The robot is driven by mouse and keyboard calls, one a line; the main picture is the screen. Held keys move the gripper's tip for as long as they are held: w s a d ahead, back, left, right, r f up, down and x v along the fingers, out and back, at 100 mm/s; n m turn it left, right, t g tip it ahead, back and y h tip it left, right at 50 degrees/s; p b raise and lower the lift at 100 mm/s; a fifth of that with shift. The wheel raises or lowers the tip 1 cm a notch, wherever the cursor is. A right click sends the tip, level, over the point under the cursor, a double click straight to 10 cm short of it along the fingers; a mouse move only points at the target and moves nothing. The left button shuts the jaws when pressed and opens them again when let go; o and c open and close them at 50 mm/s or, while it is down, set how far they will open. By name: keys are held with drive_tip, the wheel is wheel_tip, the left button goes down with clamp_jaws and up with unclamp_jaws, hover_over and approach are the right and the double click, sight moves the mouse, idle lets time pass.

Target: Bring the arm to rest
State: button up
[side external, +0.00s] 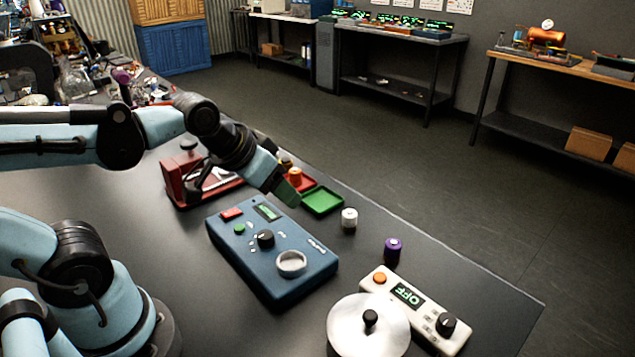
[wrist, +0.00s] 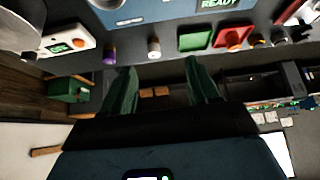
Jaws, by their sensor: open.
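My gripper (side external: 287,190) is in the air over the table, just beyond the blue brewer box's far edge and close to the small trays. In the wrist view, its two green fingers (wrist: 160,78) are spread apart with nothing between them. The blue box (side external: 275,250) has a red button, a green button, a black knob and a silver ring. Its display (wrist: 218,3) reads READY in the wrist view.
A green tray (side external: 322,200), white cylinder (side external: 349,219) and purple cylinder (side external: 393,250) stand near the far edge. A white unit (side external: 420,311) reading OFF and a silver round lid (side external: 362,335) are at front right. A red machine (side external: 183,180) stands left of my gripper.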

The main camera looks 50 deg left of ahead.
drive_tip(key=shift+s+d+f, duration=0.4)
drive_tip(key=shift+s+d, duration=0.15)
drive_tip(key=shift+s, duration=0.1)
